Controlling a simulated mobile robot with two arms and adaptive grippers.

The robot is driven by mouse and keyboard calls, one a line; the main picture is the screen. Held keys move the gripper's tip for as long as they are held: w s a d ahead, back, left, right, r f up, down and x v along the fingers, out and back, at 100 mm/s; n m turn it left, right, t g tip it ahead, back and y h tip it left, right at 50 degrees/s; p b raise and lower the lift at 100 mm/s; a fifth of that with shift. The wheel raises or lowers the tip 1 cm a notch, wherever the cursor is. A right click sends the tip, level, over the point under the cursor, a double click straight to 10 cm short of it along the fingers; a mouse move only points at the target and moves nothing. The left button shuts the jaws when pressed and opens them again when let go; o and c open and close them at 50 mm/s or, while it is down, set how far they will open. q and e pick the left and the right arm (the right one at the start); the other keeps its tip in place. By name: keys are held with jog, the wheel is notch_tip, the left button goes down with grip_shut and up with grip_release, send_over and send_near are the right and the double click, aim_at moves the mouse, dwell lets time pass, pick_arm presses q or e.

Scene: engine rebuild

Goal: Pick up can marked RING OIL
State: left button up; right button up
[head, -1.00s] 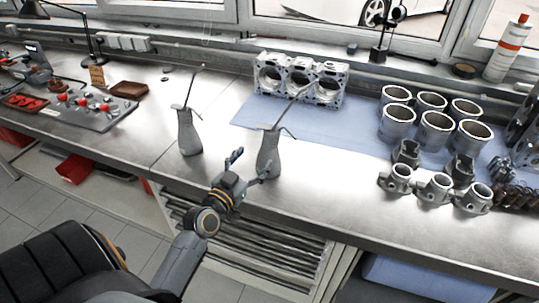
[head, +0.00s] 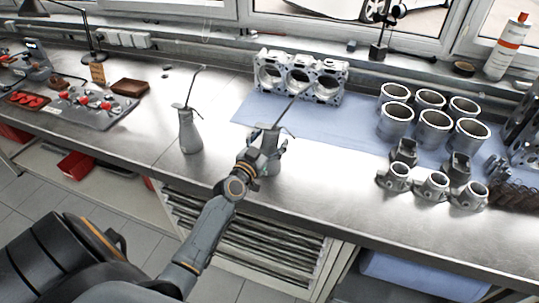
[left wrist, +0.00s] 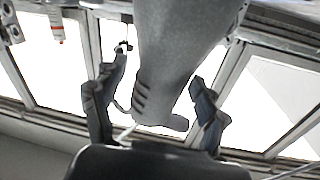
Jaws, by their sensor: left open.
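Two grey oil cans with long thin spouts stand upright on the metal workbench (head: 330,200). The left can (head: 190,134) stands apart. The right can (head: 270,158) stands near the bench's front edge, close to the blue mat. No lettering is readable on either, so I cannot tell which is marked RING OIL. My left gripper (head: 266,143) is at the right can, its open fingers on either side of the can body. In the left wrist view the can (left wrist: 185,45) looms large between the open fingers (left wrist: 158,95). I cannot tell whether they touch it. My right gripper is out of view.
An engine block (head: 300,77) sits on the blue mat (head: 350,118) behind the right can. Several metal cylinders (head: 434,128) and smaller flanged parts (head: 431,185) stand to the right. A tool board (head: 95,110) lies at the left. The bench between the cans is clear.

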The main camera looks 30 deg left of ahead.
pick_arm(q)
grip_shut()
jog(key=shift+r, duration=0.15)
jog(key=shift+r, duration=0.1)
